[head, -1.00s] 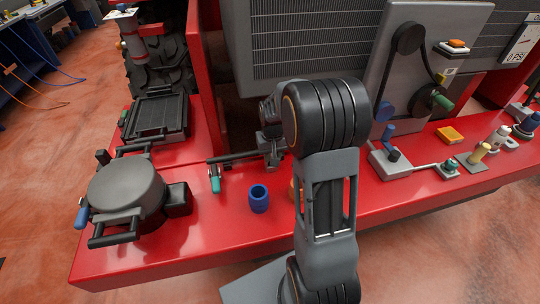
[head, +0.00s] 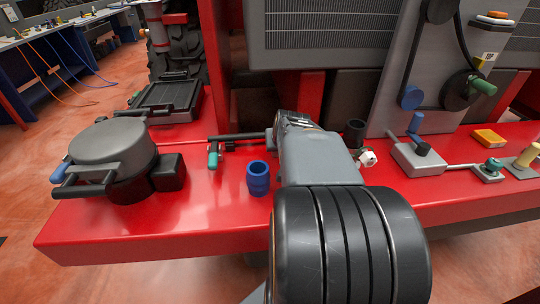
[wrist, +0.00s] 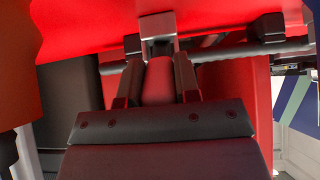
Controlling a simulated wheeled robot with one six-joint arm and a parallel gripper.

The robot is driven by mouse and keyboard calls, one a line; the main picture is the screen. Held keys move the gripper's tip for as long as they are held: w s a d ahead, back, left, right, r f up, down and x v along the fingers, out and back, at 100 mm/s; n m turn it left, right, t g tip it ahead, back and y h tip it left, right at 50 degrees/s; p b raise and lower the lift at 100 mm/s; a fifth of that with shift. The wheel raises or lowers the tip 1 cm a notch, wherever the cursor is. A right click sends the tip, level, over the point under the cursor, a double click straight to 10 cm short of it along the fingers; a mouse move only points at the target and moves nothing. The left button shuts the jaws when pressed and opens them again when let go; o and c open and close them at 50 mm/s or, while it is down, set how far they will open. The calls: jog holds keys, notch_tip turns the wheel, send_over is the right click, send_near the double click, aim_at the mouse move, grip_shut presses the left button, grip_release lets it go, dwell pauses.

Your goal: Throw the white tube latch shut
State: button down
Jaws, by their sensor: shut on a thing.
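In the wrist view my gripper (wrist: 157,58) has its two dark fingers closed on either side of a narrow piece that I take for the latch handle (wrist: 159,82). It looks reddish here, so its white colour cannot be confirmed. The handle meets a grey bracket (wrist: 157,25) at a dark horizontal tube (wrist: 228,51). In the head view the tube (head: 238,137) runs in behind my arm, which hides the fingertips and the latch.
A blue cup (head: 258,178) stands left of my arm on the red bench (head: 215,220). A lidded grey pot (head: 113,140) is at the left. A white knob-like piece (head: 367,158) and a dark cylinder (head: 354,132) are right of my arm. A grey box (head: 416,158) is farther right.

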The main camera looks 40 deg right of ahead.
jog(key=shift+f+t+h+b, duration=0.1)
jog(key=shift+t+h+b, duration=0.2)
jog(key=shift+b, duration=0.4)
